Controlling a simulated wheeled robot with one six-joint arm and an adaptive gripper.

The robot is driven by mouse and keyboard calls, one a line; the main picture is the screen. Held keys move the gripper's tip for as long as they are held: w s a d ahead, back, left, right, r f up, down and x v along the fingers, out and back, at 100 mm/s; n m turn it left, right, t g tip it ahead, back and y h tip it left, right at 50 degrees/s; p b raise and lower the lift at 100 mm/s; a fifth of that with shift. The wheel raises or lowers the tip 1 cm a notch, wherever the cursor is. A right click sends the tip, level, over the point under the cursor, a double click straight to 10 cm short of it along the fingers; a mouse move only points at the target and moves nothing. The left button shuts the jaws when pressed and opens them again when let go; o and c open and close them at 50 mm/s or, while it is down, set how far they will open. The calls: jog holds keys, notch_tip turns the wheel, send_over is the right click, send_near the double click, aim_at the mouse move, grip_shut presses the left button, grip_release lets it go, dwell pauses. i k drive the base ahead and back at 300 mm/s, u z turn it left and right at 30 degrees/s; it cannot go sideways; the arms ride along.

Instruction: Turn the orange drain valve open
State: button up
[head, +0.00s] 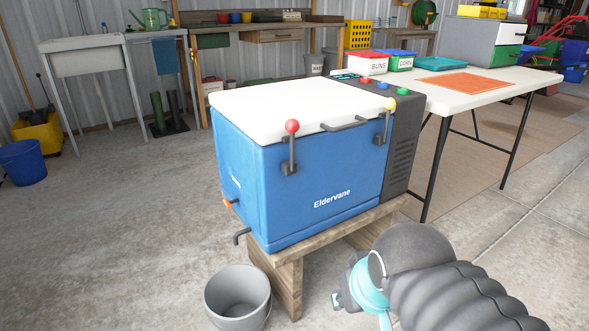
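The orange drain valve (228,203) is a small handle low on the left end of the blue cooler (290,180), which is marked "Eldervane". It shows small and edge-on, so its exact angle is hard to tell. A dark bent spout (241,236) sticks out below it. My gripper (338,300) is at the bottom centre right, in front of the cooler and well apart from the valve. My arm mostly hides it, and its fingers cannot be made out as open or shut.
The cooler stands on a wooden bench (289,285) with its white lid (290,105) down. Red-knobbed and yellow-knobbed latches are on its front. A grey bucket (237,297) stands below the spout. A white table (470,90) is behind right. Floor at left is clear.

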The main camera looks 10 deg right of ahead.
aim_at(227, 204)
jog(key=u, duration=0.25)
jog(key=k, duration=0.45)
jog(key=u, duration=1.25)
jog(key=i, duration=0.85)
jog(key=z, duration=0.3)
